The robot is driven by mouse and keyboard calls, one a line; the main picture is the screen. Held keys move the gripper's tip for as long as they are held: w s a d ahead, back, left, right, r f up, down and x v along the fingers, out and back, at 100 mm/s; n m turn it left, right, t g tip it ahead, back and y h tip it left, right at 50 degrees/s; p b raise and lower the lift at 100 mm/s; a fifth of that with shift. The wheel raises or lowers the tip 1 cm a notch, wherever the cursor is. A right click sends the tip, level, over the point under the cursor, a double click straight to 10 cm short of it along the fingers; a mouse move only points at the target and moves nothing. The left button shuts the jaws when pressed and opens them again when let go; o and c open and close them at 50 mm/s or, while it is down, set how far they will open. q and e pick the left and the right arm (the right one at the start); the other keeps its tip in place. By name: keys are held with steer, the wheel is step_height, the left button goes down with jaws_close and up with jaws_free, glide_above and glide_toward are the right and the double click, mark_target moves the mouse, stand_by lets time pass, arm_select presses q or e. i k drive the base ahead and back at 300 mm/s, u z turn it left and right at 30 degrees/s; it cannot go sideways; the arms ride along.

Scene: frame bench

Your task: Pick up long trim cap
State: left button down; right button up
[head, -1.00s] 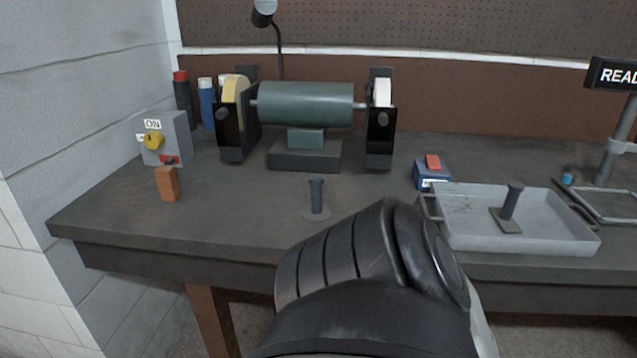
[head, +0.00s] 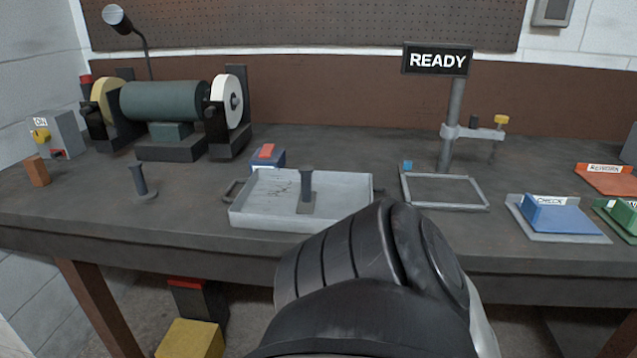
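I cannot tell for sure which object is the long trim cap. A dark grey post with a round foot (head: 142,181) stands upright on the bench at the left. A second dark grey post with a flat square foot (head: 307,187) stands upright in the light grey tray (head: 256,213) in the middle. Neither of my grippers is in view. A large black part of my own body fills the lower middle and covers the tray's front right corner.
A grinder (head: 165,103) stands at the back left, near the switch box (head: 64,134) and a brown block (head: 37,170). Right of the tray are an empty frame (head: 446,206), a READY sign (head: 437,60), a blue CHECK bin (head: 556,218) and an orange bin (head: 606,182).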

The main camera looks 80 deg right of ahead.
mark_target(305, 204)
steer(key=z, duration=1.7)
